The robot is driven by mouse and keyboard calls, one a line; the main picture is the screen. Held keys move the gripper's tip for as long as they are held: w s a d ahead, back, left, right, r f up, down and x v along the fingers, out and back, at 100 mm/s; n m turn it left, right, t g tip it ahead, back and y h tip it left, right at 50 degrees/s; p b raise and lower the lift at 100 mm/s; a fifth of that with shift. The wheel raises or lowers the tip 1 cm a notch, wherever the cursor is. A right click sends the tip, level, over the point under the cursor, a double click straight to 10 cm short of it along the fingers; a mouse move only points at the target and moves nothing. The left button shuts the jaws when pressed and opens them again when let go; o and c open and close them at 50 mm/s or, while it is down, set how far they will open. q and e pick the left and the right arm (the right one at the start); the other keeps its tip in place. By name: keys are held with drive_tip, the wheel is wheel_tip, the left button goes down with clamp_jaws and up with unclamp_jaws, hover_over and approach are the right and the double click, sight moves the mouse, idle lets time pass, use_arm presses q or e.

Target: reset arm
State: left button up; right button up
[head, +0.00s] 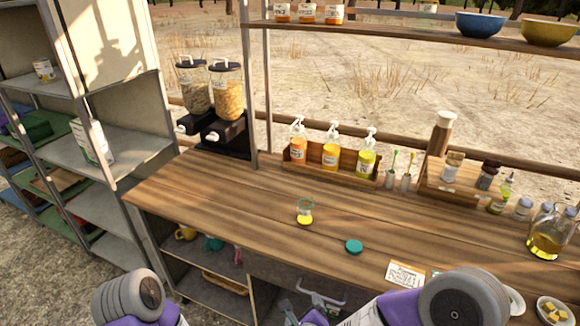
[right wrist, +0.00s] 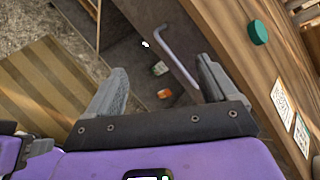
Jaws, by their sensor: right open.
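My right gripper (head: 291,310) is low in the head view, in front of the counter's front edge. In the right wrist view its two fingers (right wrist: 163,82) are wide apart with nothing between them. My left arm shows at the bottom left of the head view, but its gripper is out of frame. A small clear jar with yellow contents (head: 305,216) stands open on the wooden counter (head: 240,205). A round teal lid (head: 354,247) lies apart from it, and also shows in the right wrist view (right wrist: 259,32).
A bent metal bar (right wrist: 178,50) is just beyond the right fingers, below the counter. A printed card (head: 405,273) lies near the counter's front edge. Pump bottles (head: 330,153), cereal dispensers (head: 226,100) and an oil jug (head: 548,240) stand farther back. Shelves (head: 120,150) are at left.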

drive_tip(key=s+d+f+n+g+y+p, duration=0.1)
drive_tip(key=s+d+f+n+g+y, duration=0.1)
drive_tip(key=s+f+n+g, duration=0.3)
drive_tip(key=s+d+f+n+g+y+p, duration=0.1)
drive_tip(key=s+d+f+n+g, duration=0.3)
drive_tip(key=s+f+n, duration=0.6)
wheel_tip(320, 180, down, 6)
drive_tip(key=n+g, duration=0.1)
drive_tip(key=n, duration=0.8)
drive_tip(key=shift+s+f+g+y, duration=0.15)
drive_tip(key=shift+s+g+y, duration=0.15)
drive_tip(key=shift+s+y, duration=0.1)
